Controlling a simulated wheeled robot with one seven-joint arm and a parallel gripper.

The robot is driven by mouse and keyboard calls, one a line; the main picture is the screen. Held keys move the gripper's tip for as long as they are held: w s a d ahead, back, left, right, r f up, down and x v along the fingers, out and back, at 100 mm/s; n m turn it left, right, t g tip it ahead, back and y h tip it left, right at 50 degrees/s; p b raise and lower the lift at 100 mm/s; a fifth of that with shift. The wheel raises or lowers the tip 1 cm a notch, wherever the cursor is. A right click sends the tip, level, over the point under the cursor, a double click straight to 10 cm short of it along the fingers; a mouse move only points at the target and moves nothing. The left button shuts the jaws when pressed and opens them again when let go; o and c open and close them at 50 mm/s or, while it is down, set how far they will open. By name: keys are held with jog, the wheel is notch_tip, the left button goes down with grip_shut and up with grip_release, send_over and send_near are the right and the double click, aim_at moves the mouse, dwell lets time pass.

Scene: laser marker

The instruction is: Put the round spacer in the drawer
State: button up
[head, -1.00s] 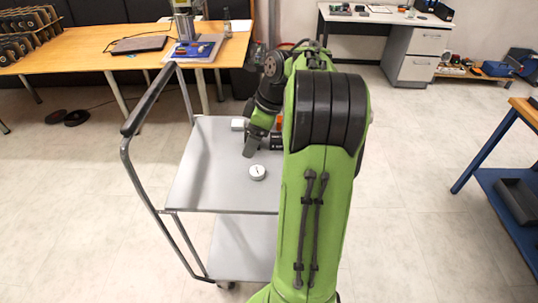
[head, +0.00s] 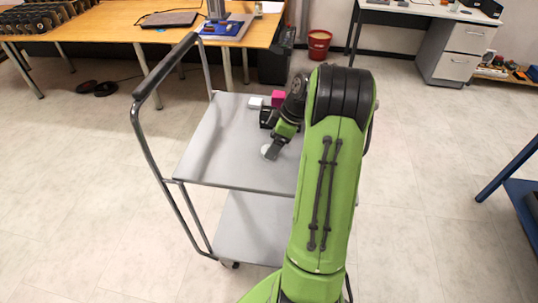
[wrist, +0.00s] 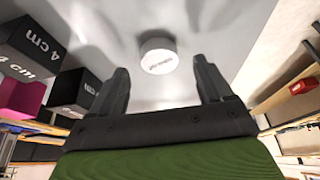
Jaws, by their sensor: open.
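The round spacer (head: 266,150) is a short white disc lying flat on the grey top of the cart (head: 225,135). In the head view my gripper partly hides it. In the wrist view the spacer (wrist: 158,56) shows whole, just beyond and between the fingertips. My gripper (wrist: 160,78) is open and empty, and it also shows in the head view (head: 272,154), close over the spacer. A white drawer unit (head: 470,40) under the desk at the back right has its drawers shut.
Black cubes marked 4 cm (wrist: 75,88), a pink cube (head: 278,97) and a small white block (head: 255,103) sit behind the spacer on the cart. The cart's handle (head: 165,65) rises at left. Open floor (head: 420,150) lies right of my arm.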

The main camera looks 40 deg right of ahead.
jog(key=x, duration=0.3)
jog(key=shift+b, duration=0.3)
jog(key=shift+r, duration=0.15)
jog(key=c, duration=1.3)
jog(key=shift+o, duration=0.2)
notch_tip(320, 180, up, 10)
jog(key=p, duration=0.3)
jog(key=shift+p, duration=0.35)
